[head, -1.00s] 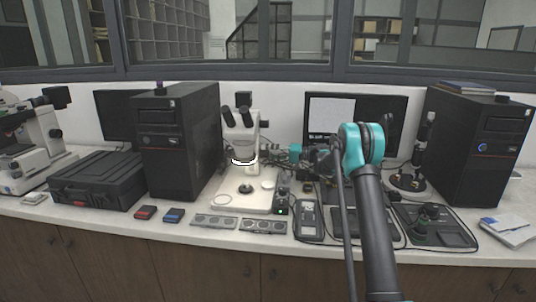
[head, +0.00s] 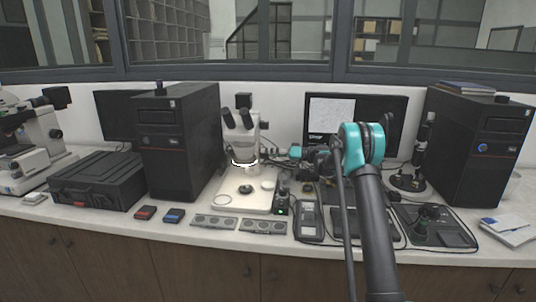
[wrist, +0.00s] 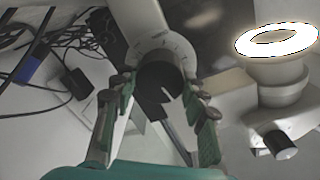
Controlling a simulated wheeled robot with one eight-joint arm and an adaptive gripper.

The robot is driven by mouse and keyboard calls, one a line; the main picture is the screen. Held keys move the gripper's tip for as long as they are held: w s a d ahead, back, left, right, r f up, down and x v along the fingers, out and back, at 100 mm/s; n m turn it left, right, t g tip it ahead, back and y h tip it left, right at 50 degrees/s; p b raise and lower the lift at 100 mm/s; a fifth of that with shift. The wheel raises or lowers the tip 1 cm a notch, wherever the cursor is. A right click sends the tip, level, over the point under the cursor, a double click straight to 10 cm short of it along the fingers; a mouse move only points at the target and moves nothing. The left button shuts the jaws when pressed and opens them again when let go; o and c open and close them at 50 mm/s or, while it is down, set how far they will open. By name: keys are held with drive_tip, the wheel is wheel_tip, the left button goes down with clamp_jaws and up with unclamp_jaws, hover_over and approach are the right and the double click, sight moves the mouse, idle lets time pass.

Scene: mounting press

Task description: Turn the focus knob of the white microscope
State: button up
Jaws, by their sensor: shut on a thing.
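The white microscope (head: 240,140) stands on its pale base in the middle of the bench, eyepieces up. Its bright ring light (wrist: 277,40) shows at the right of the wrist view. The dark round focus knob (wrist: 158,74) projects from the side of the microscope, with a pale marked dial behind it. My gripper (wrist: 158,86) has its green-padded fingers on either side of this knob and is shut on it. In the head view my gripper (head: 268,152) reaches the right side of the microscope, and the knob is too small to make out.
A black computer tower (head: 180,140) stands close to the left of the microscope. A monitor (head: 335,115) with a grey textured picture stands behind my arm. Handheld instruments (head: 309,222) lie in front, and dark cables (wrist: 60,40) run behind the bench items.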

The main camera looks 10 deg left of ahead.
drive_tip(key=shift+f, duration=0.1)
drive_tip(key=o, duration=1.2)
drive_tip(key=shift+c, duration=0.2)
drive_tip(key=shift+d, duration=0.15)
drive_tip(key=d, duration=1.1)
drive_tip(key=shift+s+d, duration=0.35)
drive_tip(key=shift+d, duration=0.05)
